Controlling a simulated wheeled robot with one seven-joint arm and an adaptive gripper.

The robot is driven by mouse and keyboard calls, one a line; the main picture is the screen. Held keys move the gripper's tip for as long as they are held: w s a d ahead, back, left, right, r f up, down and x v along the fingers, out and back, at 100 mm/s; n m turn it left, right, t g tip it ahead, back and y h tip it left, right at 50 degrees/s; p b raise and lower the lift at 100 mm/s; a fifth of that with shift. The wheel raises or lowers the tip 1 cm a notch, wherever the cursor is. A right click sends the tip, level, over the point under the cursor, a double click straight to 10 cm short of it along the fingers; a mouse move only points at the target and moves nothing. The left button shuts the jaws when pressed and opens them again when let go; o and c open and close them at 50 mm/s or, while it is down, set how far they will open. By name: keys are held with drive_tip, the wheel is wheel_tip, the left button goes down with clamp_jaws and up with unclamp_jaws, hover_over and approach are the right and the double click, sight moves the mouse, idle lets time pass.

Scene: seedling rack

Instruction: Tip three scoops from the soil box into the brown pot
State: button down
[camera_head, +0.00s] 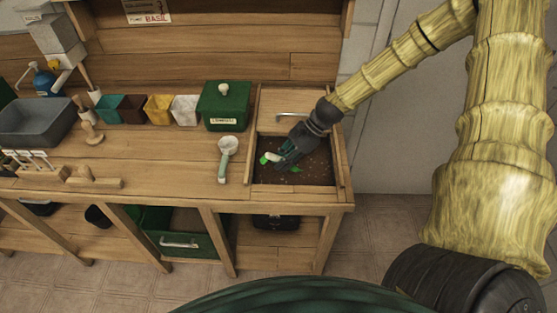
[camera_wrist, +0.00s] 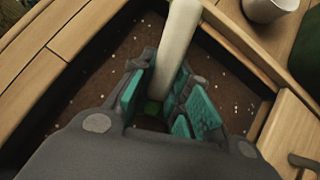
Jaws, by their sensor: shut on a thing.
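The soil box (camera_head: 315,175) is a wooden-framed bin of dark, white-flecked soil at the right end of the bench; its soil (camera_wrist: 215,65) fills much of the wrist view. My gripper (camera_head: 283,160) is low inside the box. Its teal-padded fingers (camera_wrist: 160,98) are shut around a cream handle (camera_wrist: 179,45), which is tilted. The handle seems to belong to a scoop with green parts (camera_head: 264,160); its bowl is mostly hidden by my gripper, so I cannot tell if it holds soil. The brown pot (camera_head: 132,110) stands at the back of the bench, between a teal and a yellow pot.
A green lidded box (camera_head: 224,107) stands just left of the soil box. A white cup-shaped tool with a green handle (camera_head: 228,148) lies in front of it. A white pot (camera_head: 186,110), a grey basin (camera_head: 38,122) and wooden tools stand farther left. The bench's front middle is clear.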

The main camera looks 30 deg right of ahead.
sight(279, 157)
drive_tip(key=shift+s+d, duration=0.1)
drive_tip(key=shift+d, duration=0.4)
drive_tip(key=shift+h+p, duration=0.4)
drive_tip(key=shift+p, duration=0.1)
drive_tip(key=shift+d+f+h+p, duration=0.1)
drive_tip(key=shift+h+p, duration=0.2)
drive_tip(key=shift+p, duration=0.1)
drive_tip(key=shift+h+p, duration=0.35)
drive_tip(key=shift+h, duration=0.05)
drive_tip(key=shift+a+f+g+h+p, duration=0.2)
drive_tip(key=shift+f+g+h+p, duration=0.1)
drive_tip(key=shift+h+p, duration=0.5)
